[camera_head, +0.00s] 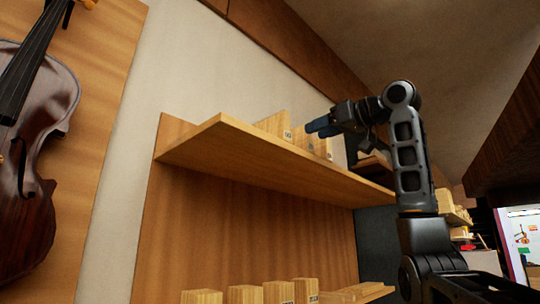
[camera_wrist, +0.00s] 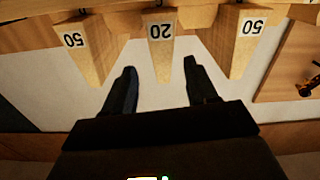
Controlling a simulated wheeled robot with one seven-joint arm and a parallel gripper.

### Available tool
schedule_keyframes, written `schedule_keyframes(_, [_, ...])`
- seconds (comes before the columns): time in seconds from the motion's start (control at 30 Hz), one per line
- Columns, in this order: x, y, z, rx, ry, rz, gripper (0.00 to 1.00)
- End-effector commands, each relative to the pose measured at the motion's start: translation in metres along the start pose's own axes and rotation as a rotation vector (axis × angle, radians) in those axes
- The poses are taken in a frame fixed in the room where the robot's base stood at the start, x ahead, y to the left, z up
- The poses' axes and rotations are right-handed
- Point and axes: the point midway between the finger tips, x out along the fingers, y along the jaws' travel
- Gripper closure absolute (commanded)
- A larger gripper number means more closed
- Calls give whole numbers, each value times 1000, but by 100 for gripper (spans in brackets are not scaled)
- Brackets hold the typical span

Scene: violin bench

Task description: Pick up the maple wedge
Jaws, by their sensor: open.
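Pale wooden wedge-shaped blocks stand in a row on the upper shelf; I cannot tell which is the maple wedge. In the wrist view, a middle block (camera_wrist: 162,62) marked 20 lies in line with the gap between my fingers. A left block (camera_wrist: 88,62) and a right block (camera_wrist: 236,52), each with a number label that seems to read 50, flank it. My gripper (camera_wrist: 160,72) is open and empty, its fingertips pointing toward the middle block. In the head view my gripper (camera_head: 318,127) is at the row's right part, partly hiding it; one block (camera_head: 274,124) shows left of it.
The upper shelf (camera_head: 230,146) has a bare front edge. Several similar blocks (camera_head: 243,294) stand on a lower level. A violin (camera_head: 40,150) hangs on a wooden panel at the left. The wall above the shelf is clear.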

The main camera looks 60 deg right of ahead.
Motion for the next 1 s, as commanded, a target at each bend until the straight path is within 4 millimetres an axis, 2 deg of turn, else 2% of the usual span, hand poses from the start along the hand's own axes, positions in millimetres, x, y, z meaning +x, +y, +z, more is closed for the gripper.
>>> schedule_keyframes(0.17, [8, 0, -2, -2, -2, 0, 43])
schedule_keyframes(0.43, [35, -2, -2, -1, -2, 0, 43])
schedule_keyframes(0.7, [71, -4, 0, 0, -2, 0, 43])
schedule_keyframes(1.0, [77, -5, 2, -2, 0, 1, 43])
